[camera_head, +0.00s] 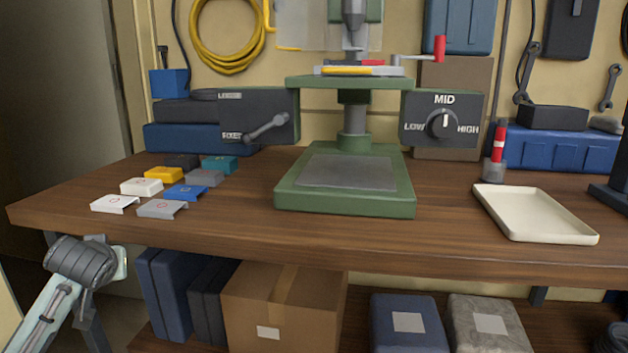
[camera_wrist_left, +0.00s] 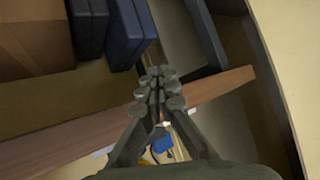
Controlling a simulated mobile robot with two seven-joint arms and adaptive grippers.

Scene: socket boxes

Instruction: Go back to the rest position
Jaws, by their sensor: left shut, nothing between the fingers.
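My left gripper (camera_wrist_left: 158,85) shows in the left wrist view with its dark fingers together and nothing between them. In the head view my left arm (camera_head: 70,290) comes in at the lower left, below and in front of the bench's left end. My left gripper's fingertips cannot be made out there. My right arm and gripper are not in view.
The wooden bench (camera_head: 240,227) carries several small coloured covers (camera_head: 163,174) at left, a green drill press (camera_head: 345,205) in the middle and a cream tray (camera_head: 530,215) at right. The press dial (camera_head: 441,124) points to MID. A cardboard box (camera_head: 285,305) sits below.

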